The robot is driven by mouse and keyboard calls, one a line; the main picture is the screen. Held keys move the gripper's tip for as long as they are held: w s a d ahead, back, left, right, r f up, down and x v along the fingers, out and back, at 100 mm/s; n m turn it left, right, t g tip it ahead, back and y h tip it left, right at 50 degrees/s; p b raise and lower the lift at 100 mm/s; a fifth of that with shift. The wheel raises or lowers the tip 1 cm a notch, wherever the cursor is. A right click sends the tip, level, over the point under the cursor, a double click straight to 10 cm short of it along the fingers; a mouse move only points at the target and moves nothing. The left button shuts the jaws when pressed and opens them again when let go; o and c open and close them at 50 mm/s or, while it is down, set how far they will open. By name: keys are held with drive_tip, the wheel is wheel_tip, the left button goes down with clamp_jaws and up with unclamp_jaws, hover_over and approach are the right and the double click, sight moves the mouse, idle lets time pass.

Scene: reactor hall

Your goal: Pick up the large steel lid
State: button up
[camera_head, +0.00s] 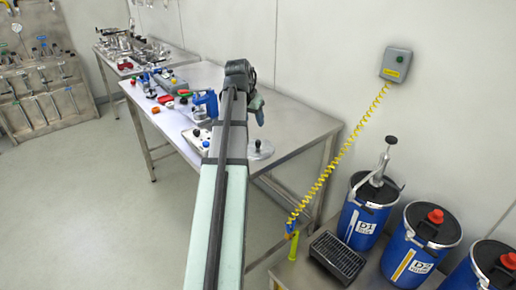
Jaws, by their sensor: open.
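A round, shiny steel lid (265,153) with a black knob lies on the steel table (292,112), just right of my arm. My arm hides its left side. My gripper (260,117) is at the far end of my arm, over the table and behind the lid in the picture. It is apart from the lid and open, with nothing seen in it; its fingers are small and partly hidden.
Small items with knobs (196,133) and a blue tool (206,103) crowd the table left of my arm. Blue drums (408,258), a black grate (338,258) and a yellow coiled cord (345,150) are at right. The table's right part is clear.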

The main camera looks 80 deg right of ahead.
sight(258, 141)
drive_tip(key=shift+w+x, duration=0.15)
drive_tip(key=shift+x, duration=3.1)
drive_tip(key=shift+w+x, duration=0.2)
drive_tip(key=shift+x, duration=3)
drive_tip(key=shift+d, duration=0.15)
drive_tip(key=shift+c, duration=0.2)
clamp_jaws()
